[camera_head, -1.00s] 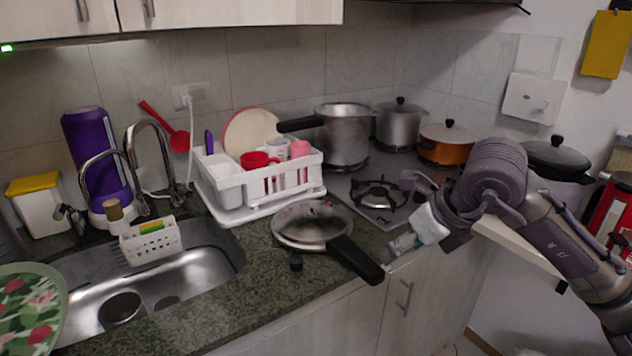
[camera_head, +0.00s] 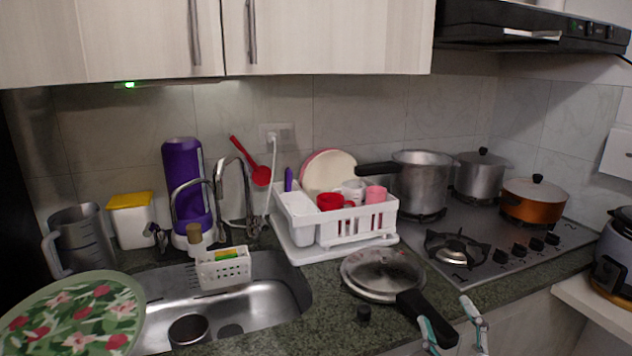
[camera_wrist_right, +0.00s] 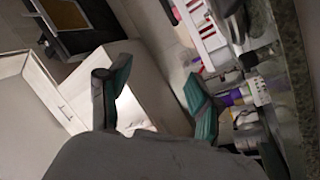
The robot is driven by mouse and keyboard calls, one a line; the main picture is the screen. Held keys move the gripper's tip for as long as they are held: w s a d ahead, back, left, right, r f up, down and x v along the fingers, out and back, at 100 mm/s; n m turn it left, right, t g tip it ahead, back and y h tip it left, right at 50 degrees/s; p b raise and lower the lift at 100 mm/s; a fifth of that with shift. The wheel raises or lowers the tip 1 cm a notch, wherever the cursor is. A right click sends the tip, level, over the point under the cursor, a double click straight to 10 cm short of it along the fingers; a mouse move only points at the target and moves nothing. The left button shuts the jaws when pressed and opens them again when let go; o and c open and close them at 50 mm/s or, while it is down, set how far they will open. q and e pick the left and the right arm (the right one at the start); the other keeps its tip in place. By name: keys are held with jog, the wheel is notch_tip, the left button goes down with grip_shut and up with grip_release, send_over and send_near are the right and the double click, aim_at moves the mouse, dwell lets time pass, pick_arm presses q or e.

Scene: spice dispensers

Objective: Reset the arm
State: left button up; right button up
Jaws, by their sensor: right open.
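My right gripper (camera_head: 446,312) shows at the bottom right of the head view, with its two teal-padded fingers spread apart and nothing between them. It appears in front of the counter edge, close to the black handle of the pressure-cooker lid (camera_head: 383,274). In the right wrist view, the same gripper (camera_wrist_right: 158,88) has its fingers wide apart and empty, with cabinets and the counter behind. The rest of my right arm is out of the head view. My left gripper is in neither view.
A white dish rack (camera_head: 350,229) holds cups and plates behind the lid. The stove (camera_head: 505,255) carries a pressure pot (camera_head: 421,185) and an orange pot (camera_head: 533,201). The sink (camera_head: 255,299) lies left, beside a floral plate (camera_head: 75,315). Upper cabinets (camera_head: 330,35) hang above.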

jog(key=s+d+f+m+g+h, duration=0.1)
jog(key=s+d+f+m+g, duration=0.2)
jog(key=f, duration=0.6)
jog(key=s+f+m+g+h, duration=0.2)
jog(key=s+f+g, duration=0.3)
jog(key=f, duration=0.4)
jog(key=s+a+f+m+g+y, duration=0.1)
jog(key=s+a+f+g, duration=0.1)
jog(key=s+f+g, duration=0.5)
jog(key=s+a+f+g+y, duration=0.1)
jog(key=s+f+g, duration=0.1)
jog(key=s+f, duration=0.5)
notch_tip(320, 180, down, 20)
jog(key=s+g+p, duration=0.1)
jog(key=s+p, duration=0.1)
jog(key=s+d+f+g+p, duration=0.1)
jog(key=s+d+f+p, duration=0.1)
jog(key=s+f, duration=1.3)
jog(key=shift+s+d+g, duration=0.3)
jog(key=shift+s+d, duration=0.15)
jog(key=shift+s, duration=0.7)
